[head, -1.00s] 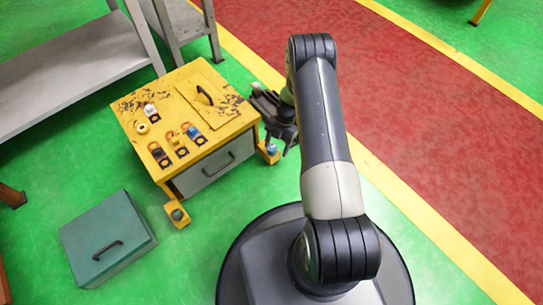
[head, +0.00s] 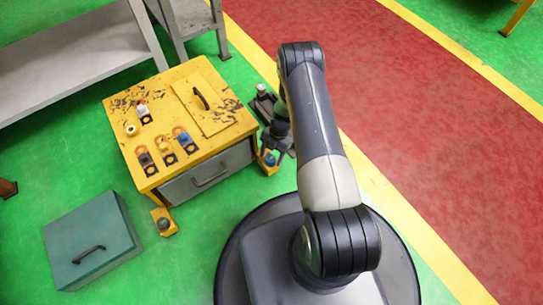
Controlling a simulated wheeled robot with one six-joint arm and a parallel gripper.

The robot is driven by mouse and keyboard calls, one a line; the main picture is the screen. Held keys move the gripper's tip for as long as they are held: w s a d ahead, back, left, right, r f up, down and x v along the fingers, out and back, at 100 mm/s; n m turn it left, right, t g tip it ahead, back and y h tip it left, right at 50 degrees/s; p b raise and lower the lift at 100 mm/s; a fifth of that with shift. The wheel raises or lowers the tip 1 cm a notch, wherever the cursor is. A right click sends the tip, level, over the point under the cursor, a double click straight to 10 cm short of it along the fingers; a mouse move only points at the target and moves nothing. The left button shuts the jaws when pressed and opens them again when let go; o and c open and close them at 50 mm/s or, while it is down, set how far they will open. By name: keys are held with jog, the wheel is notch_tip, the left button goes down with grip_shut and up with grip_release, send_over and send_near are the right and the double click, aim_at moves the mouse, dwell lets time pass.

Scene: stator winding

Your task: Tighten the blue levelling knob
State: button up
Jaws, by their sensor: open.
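The blue levelling knob (head: 270,158) sits low on a small yellow foot at the right front corner of the yellow cabinet (head: 158,185). My gripper (head: 271,152) is dark and points down right at the knob, its fingers above or around its top. It is open. I cannot tell whether the fingers touch the knob. My arm hides part of the area to the right of it.
A green knob (head: 163,223) sits on the left front foot. Several small coloured parts and a hatch with a handle (head: 201,98) are on the cabinet top. A teal box (head: 92,240) lies on the green floor at left. Grey shelving (head: 75,60) stands behind.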

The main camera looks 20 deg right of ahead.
jog(key=shift+c, duration=0.3)
jog(key=c, duration=0.9)
